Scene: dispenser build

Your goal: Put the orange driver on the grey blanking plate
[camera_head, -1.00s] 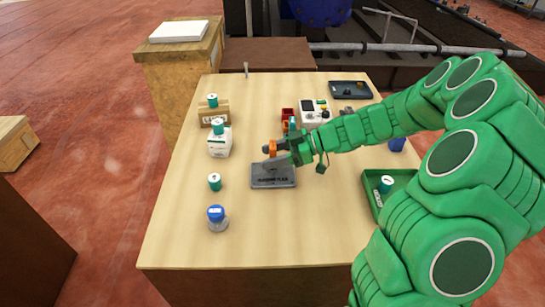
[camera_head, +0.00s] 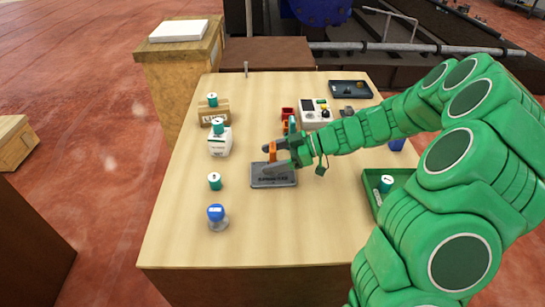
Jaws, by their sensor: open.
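The grey blanking plate (camera_head: 273,180) lies flat near the middle of the wooden table. The orange driver (camera_head: 272,150) stands upright at the far edge of the plate, between the jaws of my gripper (camera_head: 268,158). The gripper's dark fingers are spread apart, one on the far side and one on the near side of the driver. The driver's lower end is partly hidden by the near finger, so I cannot tell exactly how it meets the plate.
A blue-capped bottle (camera_head: 217,217), a teal-capped vial (camera_head: 214,181) and a white container (camera_head: 220,141) stand on the left. A green tray (camera_head: 371,194) is at right, a white device (camera_head: 315,113) and dark tray (camera_head: 350,90) behind. The front of the table is clear.

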